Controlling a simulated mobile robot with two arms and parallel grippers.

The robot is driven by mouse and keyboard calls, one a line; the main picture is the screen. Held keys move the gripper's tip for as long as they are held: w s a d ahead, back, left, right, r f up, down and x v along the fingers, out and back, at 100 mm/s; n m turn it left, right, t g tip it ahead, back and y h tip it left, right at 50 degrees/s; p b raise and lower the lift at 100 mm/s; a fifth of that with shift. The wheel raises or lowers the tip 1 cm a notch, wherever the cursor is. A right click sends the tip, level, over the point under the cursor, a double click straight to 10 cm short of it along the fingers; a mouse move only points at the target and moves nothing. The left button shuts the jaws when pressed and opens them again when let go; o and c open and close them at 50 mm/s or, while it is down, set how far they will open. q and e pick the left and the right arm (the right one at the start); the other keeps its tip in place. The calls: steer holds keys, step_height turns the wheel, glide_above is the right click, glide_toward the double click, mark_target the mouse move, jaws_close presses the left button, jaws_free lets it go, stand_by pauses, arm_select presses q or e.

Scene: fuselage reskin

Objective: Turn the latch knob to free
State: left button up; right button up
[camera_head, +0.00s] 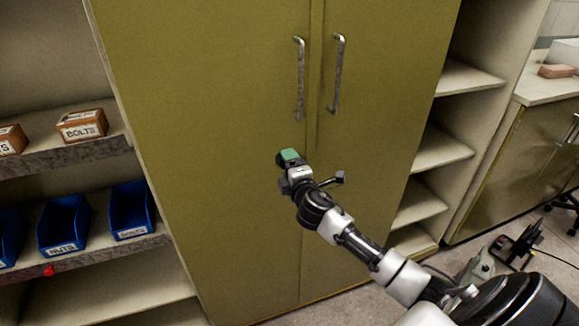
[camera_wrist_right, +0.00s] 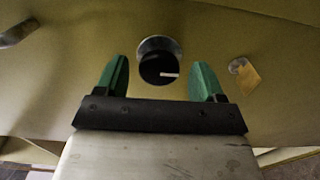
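A round latch knob (camera_wrist_right: 158,66) with a metallic rim and a dark face carrying a short pale mark shows in the right wrist view. My right gripper (camera_head: 289,157) has green fingers and is in front of the olive cabinet doors (camera_head: 220,130), below the handles. In the right wrist view its two fingers are spread apart, one on each side of the knob in the picture, with gaps between. I cannot tell how far the fingertips are from the door. The knob does not show in the head view, where my gripper covers that area. My left gripper is not in view.
Two metal door handles (camera_head: 299,80) (camera_head: 337,75) stand out above my gripper. A small yellowish tag (camera_wrist_right: 248,80) is right of the knob in the wrist view. Shelves with blue bins (camera_head: 64,225) are at the left; empty shelves (camera_head: 440,150) are at the right.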

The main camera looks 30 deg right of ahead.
steer(key=b+v, duration=0.2)
steer(key=v, duration=0.8)
steer(key=shift+s, duration=0.35)
steer(key=shift+a+f, duration=0.1)
steer(key=s+f+m+g+y, duration=0.1)
steer(key=s+f+m+g, duration=0.3)
steer(key=f, duration=1.3)
steer(key=s+f+m+g, duration=0.2)
steer(key=s+f+g, duration=0.3)
steer(key=f, duration=1.2)
steer(key=s+a+f+m+g+y, duration=0.1)
steer(key=s+a+f+m+g, duration=0.1)
steer(key=s+f, duration=0.5)
steer(key=s+a+f+m+g+y, duration=0.1)
steer(key=s+a+f, duration=0.4)
steer(key=s, duration=1)
steer(key=s+a+f+m+g+y, duration=0.1)
steer(key=s+a+f+m+g, duration=0.3)
steer(key=s+f, duration=0.5)
steer(key=shift+s+a+f+g, duration=0.25)
steer(key=shift+s+f+g, duration=0.1)
steer(key=shift+s, duration=0.75)
